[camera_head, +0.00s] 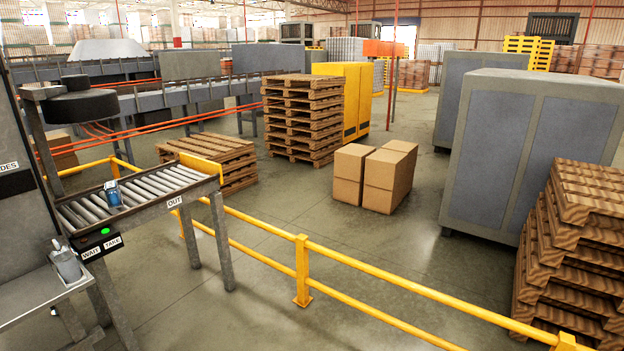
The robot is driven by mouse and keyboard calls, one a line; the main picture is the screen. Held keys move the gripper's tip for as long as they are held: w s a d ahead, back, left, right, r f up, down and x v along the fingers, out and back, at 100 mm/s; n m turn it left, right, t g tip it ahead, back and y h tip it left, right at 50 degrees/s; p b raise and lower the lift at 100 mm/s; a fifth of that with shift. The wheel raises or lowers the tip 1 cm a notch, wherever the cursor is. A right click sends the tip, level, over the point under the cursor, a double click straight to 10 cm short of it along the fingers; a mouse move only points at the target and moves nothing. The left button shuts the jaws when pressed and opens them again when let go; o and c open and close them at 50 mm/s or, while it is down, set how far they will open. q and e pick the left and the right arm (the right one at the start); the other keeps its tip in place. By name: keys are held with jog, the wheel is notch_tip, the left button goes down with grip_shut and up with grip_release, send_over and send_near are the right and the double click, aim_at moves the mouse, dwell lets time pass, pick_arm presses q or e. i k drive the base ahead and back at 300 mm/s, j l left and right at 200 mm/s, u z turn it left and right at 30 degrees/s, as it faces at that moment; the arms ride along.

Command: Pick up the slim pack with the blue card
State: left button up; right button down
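A small pack with a blue front (112,194) stands on the roller conveyor (160,184) at the left, near the end by the dark machine. It is too small to make out its details or tell whether it is the slim pack. Neither of my grippers shows in the head view.
A grey container-like item (66,263) stands on a metal shelf (35,305) at the lower left. A WAIT/TAKE panel with a green light (103,242) is on the conveyor's near side. A yellow rail (302,270) crosses the floor. Cartons (350,174) and pallets (300,115) stand beyond.

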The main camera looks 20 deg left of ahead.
aim_at(114, 197)
jog(key=i+j+u, duration=0.2)
jog(key=i+u, duration=0.85)
jog(key=i, duration=0.15)
jog(key=i+j+u, duration=0.25)
jog(key=i+j, duration=0.5)
jog(key=i+j+u, duration=0.25)
jog(key=j, duration=0.2)
jog(key=i+j+u, duration=0.15)
jog(key=j+u, duration=0.15)
jog(key=j, duration=0.15)
